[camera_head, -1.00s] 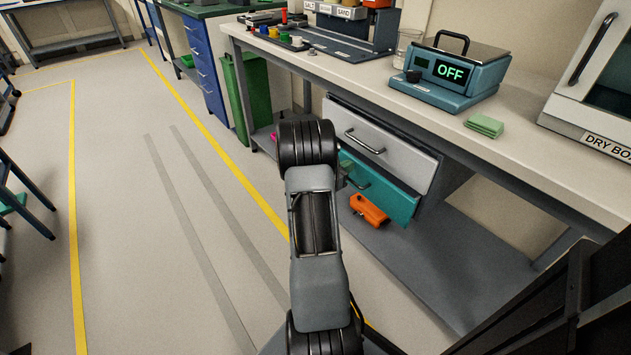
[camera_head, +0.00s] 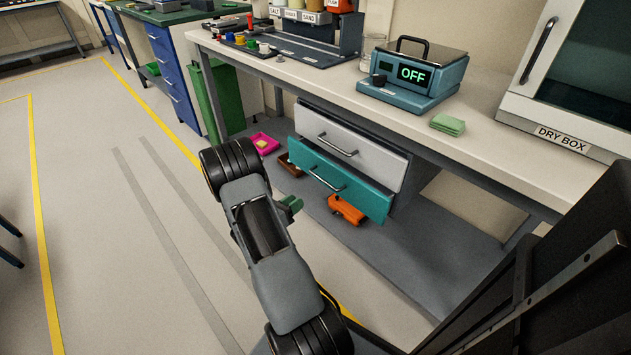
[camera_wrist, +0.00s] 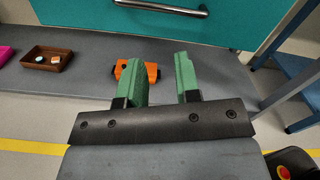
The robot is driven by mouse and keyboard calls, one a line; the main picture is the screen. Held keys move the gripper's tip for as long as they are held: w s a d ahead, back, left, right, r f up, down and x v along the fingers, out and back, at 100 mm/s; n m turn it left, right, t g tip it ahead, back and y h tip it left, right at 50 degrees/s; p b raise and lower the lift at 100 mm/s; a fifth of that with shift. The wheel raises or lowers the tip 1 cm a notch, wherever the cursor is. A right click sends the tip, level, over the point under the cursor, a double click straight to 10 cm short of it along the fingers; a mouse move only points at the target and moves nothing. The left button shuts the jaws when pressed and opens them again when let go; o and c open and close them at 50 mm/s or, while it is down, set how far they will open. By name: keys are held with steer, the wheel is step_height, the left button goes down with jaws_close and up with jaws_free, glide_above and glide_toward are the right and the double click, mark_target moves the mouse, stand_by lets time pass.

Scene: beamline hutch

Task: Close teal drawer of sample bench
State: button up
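The teal drawer (camera_head: 335,185) is the lower drawer under the sample bench (camera_head: 400,122), below a white drawer (camera_head: 345,140). Its front seems to stand out a little from the cabinet; how far is hard to tell. In the wrist view the teal front (camera_wrist: 110,18) fills the top, with its metal handle (camera_wrist: 160,8) at the upper edge. My gripper (camera_wrist: 161,70) is open and empty, its two green fingers apart and pointing towards the drawer, not visibly touching it. In the head view my gripper (camera_head: 292,206) is mostly hidden behind my arm, left of the drawer.
An orange tool (camera_head: 346,209) lies on the grey lower shelf (camera_head: 410,262) below the drawer. A brown tray (camera_wrist: 47,60) and a pink tray (camera_head: 264,143) are to its left. A blue-legged stool or frame (camera_wrist: 290,90) shows at right. The floor in front is clear.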

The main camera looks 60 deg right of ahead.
mark_target(322, 179)
steer(key=shift+o, duration=0.4)
steer(key=n, duration=0.1)
steer(key=f+n, duration=0.1)
steer(key=n, duration=0.1)
steer(key=shift+f+h, duration=0.2)
steer(key=shift+h, duration=0.1)
steer(key=s+d+r+n+b, duration=0.1)
steer(key=d+n, duration=0.2)
steer(key=d, duration=0.1)
steer(key=d+r+n+h+b, duration=0.1)
steer(key=d+n, duration=0.3)
steer(key=s+d+n+b, duration=0.1)
steer(key=d+n, duration=0.3)
steer(key=d, duration=0.1)
steer(key=shift+s+r, duration=0.35)
steer(key=shift+r, duration=0.05)
steer(key=shift+c, duration=0.3)
jaws_close()
